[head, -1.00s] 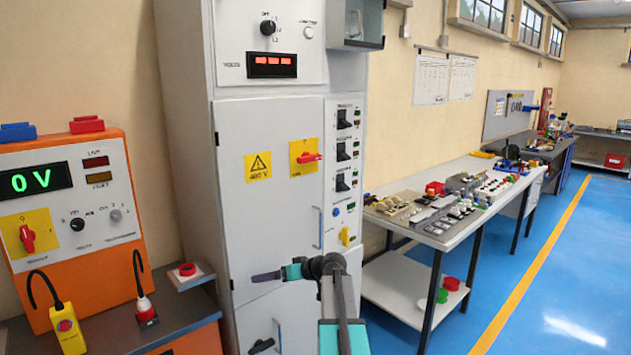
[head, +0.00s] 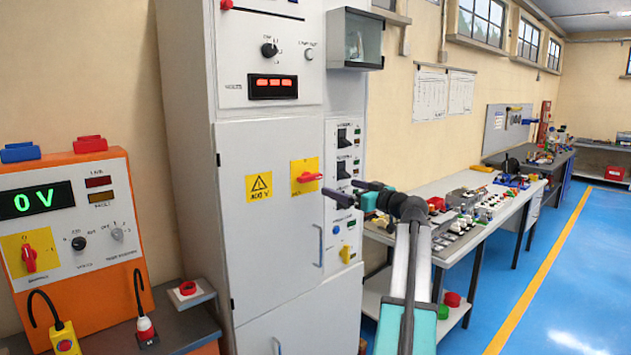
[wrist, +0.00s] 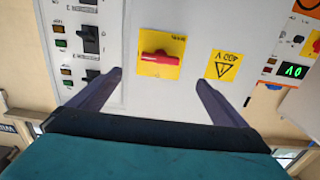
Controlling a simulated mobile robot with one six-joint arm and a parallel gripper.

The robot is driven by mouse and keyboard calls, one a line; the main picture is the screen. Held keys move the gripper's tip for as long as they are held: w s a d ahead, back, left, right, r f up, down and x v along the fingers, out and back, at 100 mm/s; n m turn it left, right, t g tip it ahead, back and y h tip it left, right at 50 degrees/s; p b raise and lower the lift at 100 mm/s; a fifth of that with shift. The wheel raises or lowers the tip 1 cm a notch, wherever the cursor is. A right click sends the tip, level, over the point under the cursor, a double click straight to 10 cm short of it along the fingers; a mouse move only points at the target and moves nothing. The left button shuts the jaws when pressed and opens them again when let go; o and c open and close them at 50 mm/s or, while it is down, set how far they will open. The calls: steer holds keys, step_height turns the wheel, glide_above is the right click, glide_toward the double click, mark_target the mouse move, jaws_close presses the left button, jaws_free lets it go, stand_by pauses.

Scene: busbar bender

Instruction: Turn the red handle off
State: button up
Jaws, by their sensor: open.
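A red handle (head: 309,177) sits on a yellow plate on the grey cabinet door (head: 270,225). It lies roughly horizontal, and the wrist view shows it upside down (wrist: 160,58). My gripper (head: 338,188) is in front of the cabinet, just right of the handle in the head view. In the wrist view my gripper (wrist: 159,77) is open and empty. The handle appears beyond and between its two fingertips, and the gripper seems apart from it. Another red handle (head: 28,257) sits upright on a yellow plate on the orange tester.
A yellow 400 V warning sign (head: 259,187) is left of the handle. Black breaker switches (head: 343,168) line a panel to its right. A vertical door handle (head: 322,245) is below. A workbench (head: 470,239) with parts stands at the right. The blue floor beyond is clear.

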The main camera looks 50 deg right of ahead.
mark_target(313, 179)
steer(key=shift+w, duration=0.15)
steer(key=w+p, duration=0.1)
steer(key=w, duration=0.3)
steer(key=w+p, duration=0.2)
steer(key=w, duration=0.2)
steer(key=w+d+p, duration=0.1)
steer(key=w, duration=0.3)
steer(key=shift+r+p, duration=0.1)
steer(key=shift+p, duration=0.25)
steer(key=shift+w, duration=0.8)
steer(key=shift+c, duration=0.4)
steer(key=c, duration=1.4)
